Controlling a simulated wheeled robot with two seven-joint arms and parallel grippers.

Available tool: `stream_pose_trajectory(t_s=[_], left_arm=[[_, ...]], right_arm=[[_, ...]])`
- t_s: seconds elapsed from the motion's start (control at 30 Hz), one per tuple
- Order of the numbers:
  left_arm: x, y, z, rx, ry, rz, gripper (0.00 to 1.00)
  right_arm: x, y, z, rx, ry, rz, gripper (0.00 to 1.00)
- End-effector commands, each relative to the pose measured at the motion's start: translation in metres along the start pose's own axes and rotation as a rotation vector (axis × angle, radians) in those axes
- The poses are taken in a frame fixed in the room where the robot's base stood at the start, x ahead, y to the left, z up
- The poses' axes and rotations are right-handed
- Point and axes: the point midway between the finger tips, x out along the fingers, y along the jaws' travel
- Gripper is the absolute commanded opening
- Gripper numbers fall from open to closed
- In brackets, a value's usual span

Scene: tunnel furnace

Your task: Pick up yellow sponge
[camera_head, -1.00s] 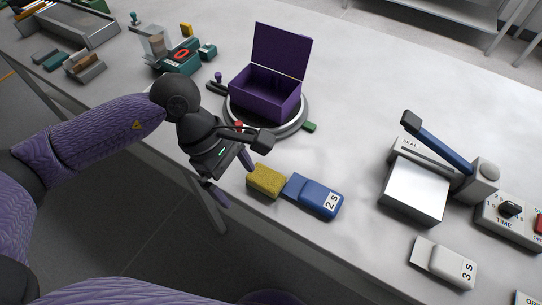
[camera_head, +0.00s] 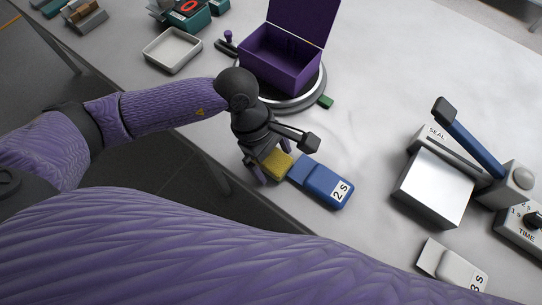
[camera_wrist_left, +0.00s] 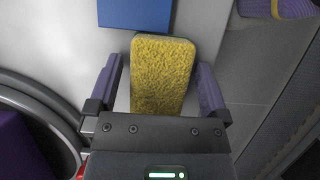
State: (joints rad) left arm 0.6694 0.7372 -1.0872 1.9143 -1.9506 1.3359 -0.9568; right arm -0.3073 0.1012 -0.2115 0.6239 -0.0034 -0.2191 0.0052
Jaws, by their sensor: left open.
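The yellow sponge (camera_head: 277,164) lies on the table near its front edge, touching or almost touching a blue block marked 2s (camera_head: 324,186). My left gripper (camera_head: 262,168) is over the sponge in the head view. In the left wrist view the sponge (camera_wrist_left: 162,76) stands between the two open purple fingers of my left gripper (camera_wrist_left: 160,88), with a narrow gap on each side. The near end of the sponge is hidden by the gripper's body. My right gripper is not in view.
An open purple box (camera_head: 281,58) stands on a round base (camera_head: 300,104) behind the gripper. A sealing machine (camera_head: 434,186) with a blue lever is at the right. A white tray (camera_head: 172,50) lies at the back left. The table middle is clear.

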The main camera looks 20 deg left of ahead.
Motion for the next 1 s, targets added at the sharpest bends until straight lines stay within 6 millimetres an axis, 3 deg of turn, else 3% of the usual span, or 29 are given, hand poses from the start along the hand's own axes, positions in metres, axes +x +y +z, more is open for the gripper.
stream_pose_trajectory(t_s=[0.1,0.53,0.73,1.0], left_arm=[[-0.001,0.000,0.000,0.000,0.000,0.000,0.98],[-0.001,0.000,0.000,-0.001,0.000,0.000,0.09],[-0.007,0.001,0.002,0.000,0.000,0.002,0.08],[-0.072,0.001,0.029,0.003,0.001,0.006,0.08]], right_arm=[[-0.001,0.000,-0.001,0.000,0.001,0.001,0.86],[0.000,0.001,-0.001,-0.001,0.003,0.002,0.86],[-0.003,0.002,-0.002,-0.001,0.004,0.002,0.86],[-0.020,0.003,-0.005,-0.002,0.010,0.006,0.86]])
